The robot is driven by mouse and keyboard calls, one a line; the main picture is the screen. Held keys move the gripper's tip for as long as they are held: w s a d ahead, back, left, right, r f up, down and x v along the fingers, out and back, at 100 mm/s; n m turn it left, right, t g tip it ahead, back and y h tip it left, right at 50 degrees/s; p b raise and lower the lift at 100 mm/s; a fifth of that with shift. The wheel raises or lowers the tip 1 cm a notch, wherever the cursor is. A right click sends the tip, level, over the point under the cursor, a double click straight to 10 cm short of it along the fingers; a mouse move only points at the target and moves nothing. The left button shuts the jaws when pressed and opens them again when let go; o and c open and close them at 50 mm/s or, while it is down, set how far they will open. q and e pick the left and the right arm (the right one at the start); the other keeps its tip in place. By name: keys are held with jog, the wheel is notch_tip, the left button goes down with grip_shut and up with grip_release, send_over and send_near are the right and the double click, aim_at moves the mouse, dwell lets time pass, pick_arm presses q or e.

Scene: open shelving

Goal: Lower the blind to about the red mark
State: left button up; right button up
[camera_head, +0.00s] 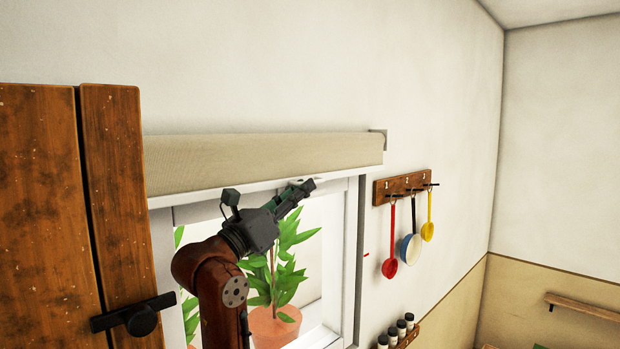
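The beige blind (265,160) is drawn up in a short band across the top of the window, with a pale strip (205,196) along its lower edge. A small red mark (366,254) shows on the wall just right of the window frame, well below the blind. My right gripper (304,187) is at the blind's lower edge, right of its middle, with its fingers pointing up and right. The fingers look close together, but whether they hold the edge or a small tab there is unclear. My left gripper is not in view.
A wooden shutter or door (45,220) with a black latch (140,318) stands at the left. A potted plant (275,325) is behind my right arm at the window. Utensils hang from a wooden rack (398,187) at the right, above small jars (401,327).

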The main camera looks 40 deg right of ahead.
jog(key=shift+p+x, duration=0.4)
jog(key=shift+x, duration=1.15)
grip_shut()
notch_tip(320, 180, down, 32)
jog(key=b, duration=1.6)
jog(key=shift+b, duration=0.3)
grip_release()
